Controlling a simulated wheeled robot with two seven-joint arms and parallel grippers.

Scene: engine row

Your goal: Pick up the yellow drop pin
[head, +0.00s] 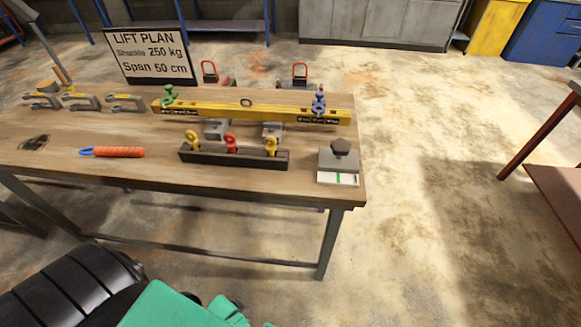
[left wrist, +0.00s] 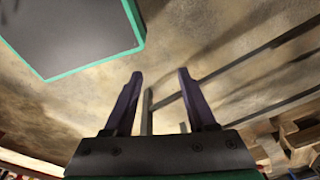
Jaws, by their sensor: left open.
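A dark rack (head: 235,157) stands near the front of the wooden table in the head view. It holds three upright ring-topped pins: a yellow pin (head: 191,139) at its left end, a red pin (head: 230,143) in the middle and an orange-yellow pin (head: 271,145) at its right end. I cannot tell from colour alone which of the two yellowish ones is the drop pin. My left gripper (left wrist: 160,73) is open and empty in the left wrist view, its two dark fingers apart against the floor. It is away from the pins. My right gripper is not in view.
A yellow spreader beam (head: 250,111) with green and blue shackles lies behind the rack. A block with a dark knob (head: 340,158) stands right of it. An orange-handled tool (head: 118,152) lies left. Grey shackles (head: 75,102) and a sign (head: 148,55) are farther back.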

